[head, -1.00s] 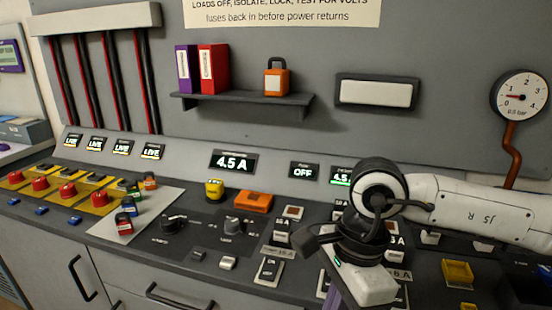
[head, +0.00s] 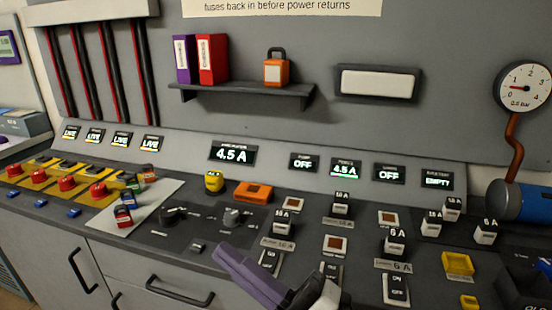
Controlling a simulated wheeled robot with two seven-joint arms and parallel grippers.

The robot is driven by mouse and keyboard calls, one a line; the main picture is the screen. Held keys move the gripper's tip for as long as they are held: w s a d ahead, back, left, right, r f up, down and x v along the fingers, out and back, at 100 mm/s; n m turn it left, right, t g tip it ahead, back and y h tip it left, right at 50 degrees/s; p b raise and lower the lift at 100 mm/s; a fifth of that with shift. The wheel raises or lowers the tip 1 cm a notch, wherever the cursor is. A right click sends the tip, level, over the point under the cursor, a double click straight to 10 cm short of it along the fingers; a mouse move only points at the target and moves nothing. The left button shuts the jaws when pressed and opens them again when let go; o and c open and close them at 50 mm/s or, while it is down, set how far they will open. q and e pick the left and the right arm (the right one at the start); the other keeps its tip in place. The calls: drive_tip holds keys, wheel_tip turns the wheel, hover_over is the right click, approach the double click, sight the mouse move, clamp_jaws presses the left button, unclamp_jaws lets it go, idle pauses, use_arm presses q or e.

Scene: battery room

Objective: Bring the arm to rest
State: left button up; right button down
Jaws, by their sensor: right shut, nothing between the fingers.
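My right gripper (head: 228,256) is low in the head view, at the front edge of the control desk (head: 125,252). Its purple fingers are shut and point up and left, with nothing between them. Only a bit of the black and white hand behind them shows at the bottom edge. The rest of my right arm is out of the picture. My left gripper is not in view.
Fuse blocks (head: 395,243) and switches stand on the desk to the right. A yellow tray (head: 457,263) and a blue cylinder (head: 517,203) are farther right. Red buttons (head: 68,184) line the left. A shelf (head: 245,94) holds binders and an orange padlock (head: 276,69).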

drive_tip(key=d+f+m+t+h, duration=0.1)
drive_tip(key=d+f+m+h, duration=0.45)
drive_tip(key=f, duration=0.25)
drive_tip(key=w+d+f+m+t+h, duration=0.1)
drive_tip(key=d+f+m+t+h, duration=0.1)
drive_tip(key=d+f+m+h, duration=0.35)
drive_tip(key=d+f+m+t+h, duration=0.1)
drive_tip(key=d+f+m+h, duration=0.2)
drive_tip(key=f+m, duration=0.45)
drive_tip(key=s+d+f+m+g+h, duration=0.2)
drive_tip(key=s+d+f+g, duration=0.1)
drive_tip(key=s+f, duration=0.5)
drive_tip(key=s+d+f+m+g+h, duration=0.1)
drive_tip(key=s+d+f+m+g, duration=0.2)
drive_tip(key=s+d+f, duration=0.3)
wheel_tip(320, 180, down, 6)
drive_tip(key=shift+s+r+g+h, duration=0.2)
drive_tip(key=shift+s+g+h, duration=0.2)
drive_tip(key=shift+s, duration=0.5)
